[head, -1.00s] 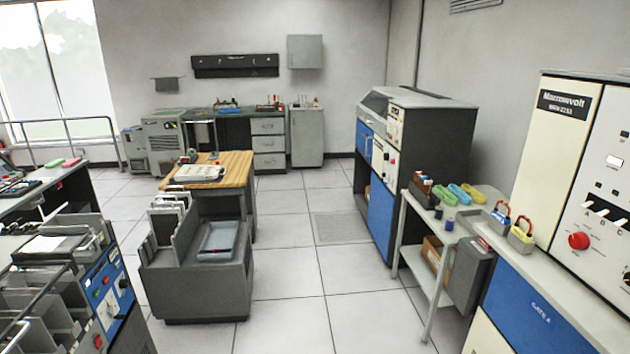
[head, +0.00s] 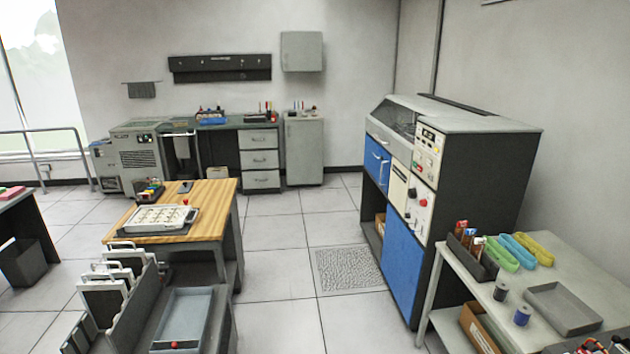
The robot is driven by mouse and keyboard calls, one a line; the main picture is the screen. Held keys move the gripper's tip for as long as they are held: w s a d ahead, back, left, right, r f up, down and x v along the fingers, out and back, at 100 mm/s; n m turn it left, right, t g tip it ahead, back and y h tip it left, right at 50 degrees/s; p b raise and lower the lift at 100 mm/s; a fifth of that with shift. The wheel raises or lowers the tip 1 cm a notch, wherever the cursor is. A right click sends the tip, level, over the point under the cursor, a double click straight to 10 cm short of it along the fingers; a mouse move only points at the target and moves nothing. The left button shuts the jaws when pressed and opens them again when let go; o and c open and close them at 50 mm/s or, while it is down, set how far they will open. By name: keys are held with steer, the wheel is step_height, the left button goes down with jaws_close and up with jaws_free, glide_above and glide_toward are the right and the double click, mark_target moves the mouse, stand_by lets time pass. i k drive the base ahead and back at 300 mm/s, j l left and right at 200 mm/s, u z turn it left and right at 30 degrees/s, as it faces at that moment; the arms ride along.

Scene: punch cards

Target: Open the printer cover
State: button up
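The large dark cabinet with blue doors, which looks like the printer (head: 482,185), stands against the right wall in the head view. Its sloped grey cover (head: 393,119) at the top left end looks shut. A light control panel (head: 428,152) with a display and knobs faces left. A blue door (head: 376,161) with a handle sits below the cover. My gripper and arm are not in view.
A side table (head: 575,262) with colored trays stands at the right in front of the cabinet. A wooden-topped table (head: 211,196) and a card rack are at left. Tiled floor (head: 275,275) with a perforated tile (head: 347,269) lies open between them.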

mark_target(392, 109)
steer(key=i, duration=2.1)
steer(key=i+z, duration=0.15)
steer(key=i, duration=0.35)
steer(key=i+j+z, duration=0.15)
steer(key=i, duration=0.35)
steer(key=i+j+z, duration=0.15)
steer(key=i, duration=0.4)
steer(key=i+j+z, duration=0.15)
steer(key=i+j, duration=0.15)
steer(key=i, duration=0.15)
steer(key=i+j+z, duration=0.5)
steer(key=i, duration=0.15)
